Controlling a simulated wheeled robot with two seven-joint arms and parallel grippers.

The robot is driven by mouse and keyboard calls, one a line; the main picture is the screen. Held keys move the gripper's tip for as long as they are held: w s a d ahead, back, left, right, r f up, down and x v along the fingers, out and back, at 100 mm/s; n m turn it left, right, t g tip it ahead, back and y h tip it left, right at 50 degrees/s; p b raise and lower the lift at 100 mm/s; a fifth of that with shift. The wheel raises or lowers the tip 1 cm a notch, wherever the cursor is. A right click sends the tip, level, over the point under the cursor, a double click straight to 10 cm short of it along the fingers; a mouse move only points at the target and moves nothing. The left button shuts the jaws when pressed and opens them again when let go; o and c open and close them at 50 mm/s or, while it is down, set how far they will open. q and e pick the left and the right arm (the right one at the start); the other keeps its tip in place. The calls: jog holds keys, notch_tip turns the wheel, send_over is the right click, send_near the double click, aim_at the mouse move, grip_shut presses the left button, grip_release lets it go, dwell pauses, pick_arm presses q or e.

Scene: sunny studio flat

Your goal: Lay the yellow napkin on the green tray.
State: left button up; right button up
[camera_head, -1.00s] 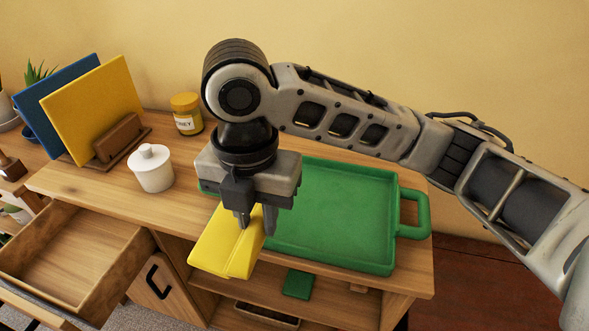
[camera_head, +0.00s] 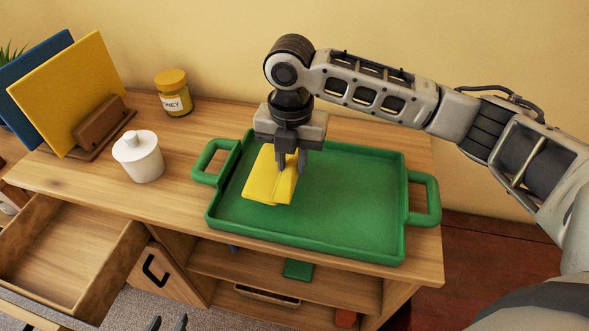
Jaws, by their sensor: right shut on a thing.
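The yellow napkin (camera_head: 265,182) is a folded cloth over the left part of the green tray (camera_head: 350,250), inside its rim. My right gripper (camera_head: 291,166) points down and is shut on the napkin's right part. I cannot tell whether the napkin touches the tray floor or hangs just above it. The tray lies on the wooden cabinet top with a handle at each end; its right part is bare. My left gripper (camera_head: 167,323) shows only as two dark fingertips at the bottom edge, apart with nothing visible between them.
A white lidded jar (camera_head: 139,158) and a honey jar (camera_head: 174,95) stand left of the tray. A wooden holder (camera_head: 101,124) carries a yellow board (camera_head: 68,95) and a blue board (camera_head: 30,80). An open drawer (camera_head: 70,260) juts out at the lower left.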

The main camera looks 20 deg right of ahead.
aim_at(295, 161)
jog(key=shift+w+d+f, duration=0.15)
jog(key=shift+f, duration=0.1)
jog(key=f, duration=0.3)
jog(key=shift+w+d+f, duration=0.1)
jog(key=shift+w+d, duration=0.1)
jog(key=shift+d, duration=0.1)
jog(key=shift+f, duration=0.3)
jog(key=shift+f, duration=0.1)
jog(key=o, duration=1)
